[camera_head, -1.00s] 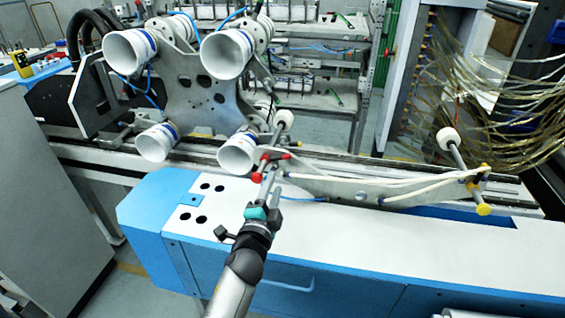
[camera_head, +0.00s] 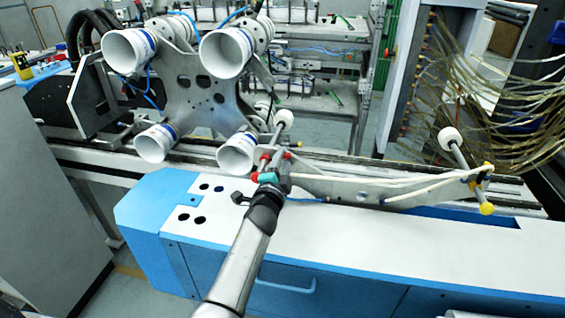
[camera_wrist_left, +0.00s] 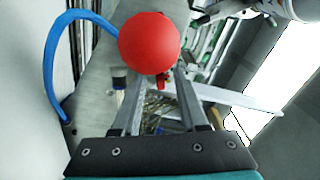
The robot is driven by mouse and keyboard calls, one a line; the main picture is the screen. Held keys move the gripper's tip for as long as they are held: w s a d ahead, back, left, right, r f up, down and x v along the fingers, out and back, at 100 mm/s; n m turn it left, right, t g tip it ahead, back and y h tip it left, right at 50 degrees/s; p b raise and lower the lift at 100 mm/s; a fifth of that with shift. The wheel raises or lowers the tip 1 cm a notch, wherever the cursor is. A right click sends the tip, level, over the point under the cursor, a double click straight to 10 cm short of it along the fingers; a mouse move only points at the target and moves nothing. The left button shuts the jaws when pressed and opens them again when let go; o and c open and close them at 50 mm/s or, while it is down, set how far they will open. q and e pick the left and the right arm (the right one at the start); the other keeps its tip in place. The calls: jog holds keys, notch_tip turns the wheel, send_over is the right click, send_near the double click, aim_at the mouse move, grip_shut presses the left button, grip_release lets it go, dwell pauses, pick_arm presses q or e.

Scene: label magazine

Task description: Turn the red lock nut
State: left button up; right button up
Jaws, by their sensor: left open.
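The red lock nut shows as a round red knob (camera_wrist_left: 149,43) at the top centre of the left wrist view. It covers the tips of my left gripper (camera_wrist_left: 157,80), whose two fingers stand apart. No grip on the knob shows, and I cannot tell whether the fingers touch it. In the head view my left gripper (camera_head: 276,160) is at the metal bracket behind the blue and white housing. Small red parts (camera_head: 265,157) show close to its fingers; I cannot tell which one is the lock nut. My right gripper is out of view.
A metal plate (camera_head: 202,95) with several white cups stands left of the gripper. A long bracket (camera_head: 345,190) with pale tubes extends right. A blue hose (camera_wrist_left: 55,60) curves beside the knob. The white top of the housing (camera_head: 400,228) is clear.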

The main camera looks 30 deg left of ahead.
pick_arm(q)
grip_shut()
dwell(1.4)
